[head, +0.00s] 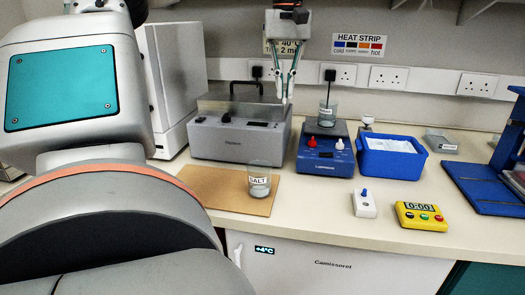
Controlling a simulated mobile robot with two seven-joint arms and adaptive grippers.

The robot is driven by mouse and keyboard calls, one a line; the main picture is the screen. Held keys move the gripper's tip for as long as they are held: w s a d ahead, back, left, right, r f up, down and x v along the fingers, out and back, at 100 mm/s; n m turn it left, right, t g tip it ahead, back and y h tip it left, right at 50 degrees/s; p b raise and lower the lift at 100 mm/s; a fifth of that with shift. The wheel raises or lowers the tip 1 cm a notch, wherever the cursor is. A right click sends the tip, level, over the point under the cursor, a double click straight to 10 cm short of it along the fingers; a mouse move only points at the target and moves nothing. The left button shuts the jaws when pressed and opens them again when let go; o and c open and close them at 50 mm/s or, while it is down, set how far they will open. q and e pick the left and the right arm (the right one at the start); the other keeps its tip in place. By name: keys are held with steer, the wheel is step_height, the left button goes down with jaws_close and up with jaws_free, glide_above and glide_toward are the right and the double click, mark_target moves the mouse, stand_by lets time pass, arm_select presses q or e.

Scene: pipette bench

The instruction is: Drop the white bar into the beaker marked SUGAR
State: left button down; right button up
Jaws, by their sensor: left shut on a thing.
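My left gripper (287,99) hangs at the top centre, fingers pointing down, above the grey bath-like device. It is shut on the small white bar (290,88), which shows between and beside the fingertips. A glass beaker labelled SALT (259,181) stands on a brown board. A second glass beaker (327,116) stands on the blue stirrer, right of and lower than my gripper in the picture. My right gripper is not in view.
The grey device (225,142) stands behind the brown board (205,190). The blue stirrer (325,163) has a red and a white knob. To its right are a blue tub (391,168), a yellow timer (421,217), a small white switch box (364,204) and a blue stand (480,190).

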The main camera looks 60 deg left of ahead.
arm_select(q)
steer(key=f+b, duration=0.1)
steer(key=f, duration=0.6)
steer(key=f+b, duration=0.1)
steer(key=f, duration=0.6)
steer(key=f+b, duration=0.1)
steer(key=f, duration=0.5)
steer(key=shift+w+a+f+b, duration=0.1)
steer(key=shift+w+f+b, duration=0.15)
steer(key=shift+f+b, duration=0.15)
steer(key=shift+r, duration=0.1)
steer(key=c, duration=2.5)
jaws_free()
